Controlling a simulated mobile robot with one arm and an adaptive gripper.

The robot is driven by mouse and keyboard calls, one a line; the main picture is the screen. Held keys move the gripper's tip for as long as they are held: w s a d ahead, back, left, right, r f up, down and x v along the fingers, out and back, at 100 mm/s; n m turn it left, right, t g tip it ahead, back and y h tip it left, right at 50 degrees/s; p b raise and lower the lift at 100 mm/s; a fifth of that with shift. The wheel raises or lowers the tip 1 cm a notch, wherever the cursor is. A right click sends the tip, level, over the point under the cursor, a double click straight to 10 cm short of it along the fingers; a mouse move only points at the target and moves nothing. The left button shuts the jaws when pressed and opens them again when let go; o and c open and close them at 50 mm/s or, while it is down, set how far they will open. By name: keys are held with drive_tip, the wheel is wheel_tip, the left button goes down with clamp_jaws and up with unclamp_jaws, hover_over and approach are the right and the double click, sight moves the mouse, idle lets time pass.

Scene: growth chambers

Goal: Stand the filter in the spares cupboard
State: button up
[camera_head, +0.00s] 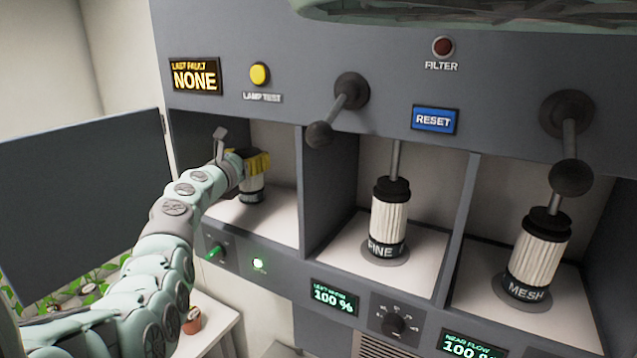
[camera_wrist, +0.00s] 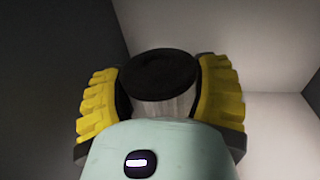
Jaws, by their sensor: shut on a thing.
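My gripper (camera_head: 250,163) reaches into the left compartment (camera_head: 275,215) of the grey machine, which seems to be the spares cupboard. Its yellow fingers are shut on a white pleated filter (camera_head: 252,183) with a dark base band. In the wrist view, the filter's round black cap (camera_wrist: 160,75) sits between the yellow pads of my gripper (camera_wrist: 162,98). The filter looks upright, with its base at or just above the pale floor; I cannot tell if it touches. Its label is not readable.
FINE (camera_head: 388,220) and MESH (camera_head: 537,255) filters stand in the middle and right bays, beyond dividing walls. Levers (camera_head: 340,110) stick out above. A dark panel (camera_head: 80,200), apparently an open door, is left of my arm. A plant pot (camera_head: 192,322) stands below.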

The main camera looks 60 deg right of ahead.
drive_tip(key=shift+f, duration=0.25)
drive_tip(key=o, duration=1.3)
drive_tip(key=shift+w, duration=0.1)
drive_tip(key=shift+o, duration=0.2)
drive_tip(key=shift+r, duration=0.1)
drive_tip(key=shift+r, duration=0.25)
drive_tip(key=b+v, duration=0.2)
drive_tip(key=v, duration=1)
